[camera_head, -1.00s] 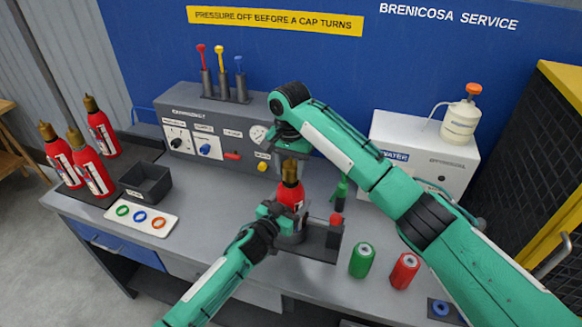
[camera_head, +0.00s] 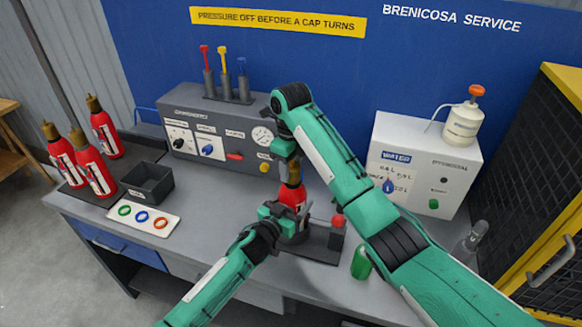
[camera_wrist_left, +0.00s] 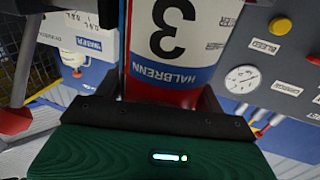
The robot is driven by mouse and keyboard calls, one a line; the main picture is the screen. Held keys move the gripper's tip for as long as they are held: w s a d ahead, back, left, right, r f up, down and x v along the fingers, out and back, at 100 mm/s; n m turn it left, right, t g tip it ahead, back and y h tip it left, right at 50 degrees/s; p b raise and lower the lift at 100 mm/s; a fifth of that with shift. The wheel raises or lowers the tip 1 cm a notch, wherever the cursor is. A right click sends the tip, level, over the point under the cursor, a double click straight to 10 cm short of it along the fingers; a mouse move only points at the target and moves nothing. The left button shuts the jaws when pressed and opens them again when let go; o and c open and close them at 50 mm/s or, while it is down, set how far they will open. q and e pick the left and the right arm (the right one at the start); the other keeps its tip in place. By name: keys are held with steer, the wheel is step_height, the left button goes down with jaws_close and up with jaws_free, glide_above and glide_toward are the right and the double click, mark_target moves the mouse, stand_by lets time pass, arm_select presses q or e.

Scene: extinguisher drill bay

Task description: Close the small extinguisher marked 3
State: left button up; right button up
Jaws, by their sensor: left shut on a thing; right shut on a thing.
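The small red extinguisher marked 3 (camera_head: 290,196) stands upright in a dark holder (camera_head: 322,252) on the bench. The left wrist view shows its white label with the 3 (camera_wrist_left: 170,40) close up. My left gripper (camera_head: 284,218) is shut around its body. My right gripper (camera_head: 289,160) is above it, shut on the brass-coloured cap (camera_head: 292,176) at its top. The right fingertips are partly hidden by the wrist. The cap's seating on the neck is too small to tell.
Several red extinguishers (camera_head: 92,168) stand at the left beside an empty dark bin (camera_head: 147,182) and a tray of coloured rings (camera_head: 143,219). A grey control panel (camera_head: 215,130) with a gauge is behind. A green cylinder (camera_head: 361,262) stands right of the holder, partly behind my right arm.

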steer(key=m, duration=0.2)
steer(key=shift+w+d+r+m, duration=0.15)
steer(key=shift+w+m, duration=0.05)
steer(key=shift+m, duration=0.1)
steer(key=o, duration=1.1)
steer(key=shift+c, duration=0.4)
